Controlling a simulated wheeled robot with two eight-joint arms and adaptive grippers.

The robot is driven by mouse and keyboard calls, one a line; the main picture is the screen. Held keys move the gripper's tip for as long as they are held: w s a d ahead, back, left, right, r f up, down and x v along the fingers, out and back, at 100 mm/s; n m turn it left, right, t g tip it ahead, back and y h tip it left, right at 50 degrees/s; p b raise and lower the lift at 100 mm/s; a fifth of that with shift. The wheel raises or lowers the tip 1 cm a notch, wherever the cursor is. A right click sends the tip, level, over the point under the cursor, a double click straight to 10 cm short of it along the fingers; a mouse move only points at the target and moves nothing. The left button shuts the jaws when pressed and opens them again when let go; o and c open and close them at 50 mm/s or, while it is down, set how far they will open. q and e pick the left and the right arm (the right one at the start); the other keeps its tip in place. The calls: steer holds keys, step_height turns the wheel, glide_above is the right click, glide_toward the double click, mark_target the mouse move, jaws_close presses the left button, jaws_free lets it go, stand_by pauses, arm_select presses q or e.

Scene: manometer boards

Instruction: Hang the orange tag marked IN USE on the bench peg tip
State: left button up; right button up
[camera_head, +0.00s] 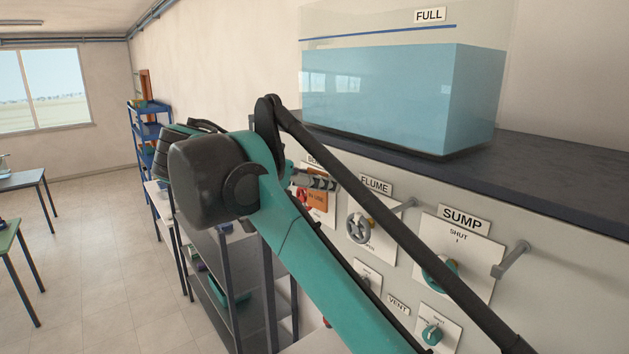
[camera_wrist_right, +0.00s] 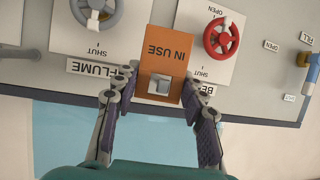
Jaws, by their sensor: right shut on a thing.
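The orange tag (camera_wrist_right: 178,52), marked IN USE, shows upside down in the wrist view, between the fingertips of my right gripper (camera_wrist_right: 155,98). In the head view the tag (camera_head: 318,201) hangs upright below my right gripper (camera_head: 322,182), close to the panel front. My right gripper is shut on the tag. A pale squarish opening or block (camera_wrist_right: 159,84) shows at the tag's top end; I cannot tell whether it is a hole or a peg end in it. The bench peg is not clearly visible, and the tag and arm cover that area. My left gripper is not in view.
A red valve wheel (camera_wrist_right: 221,37) and a grey FLUME wheel (camera_head: 359,228) flank the tag. Grey pegs stick out by FLUME (camera_head: 408,204) and SUMP (camera_head: 512,259). A water tank (camera_head: 400,95) stands on the dark bench top (camera_head: 560,175). Shelving (camera_head: 235,270) stands left.

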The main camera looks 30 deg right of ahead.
steer(key=shift+d, duration=0.6)
stand_by(0.3)
steer(key=shift+f, duration=0.35)
stand_by(0.5)
steer(key=o, duration=1)
steer(key=shift+c, duration=0.2)
steer(key=shift+a, duration=0.1)
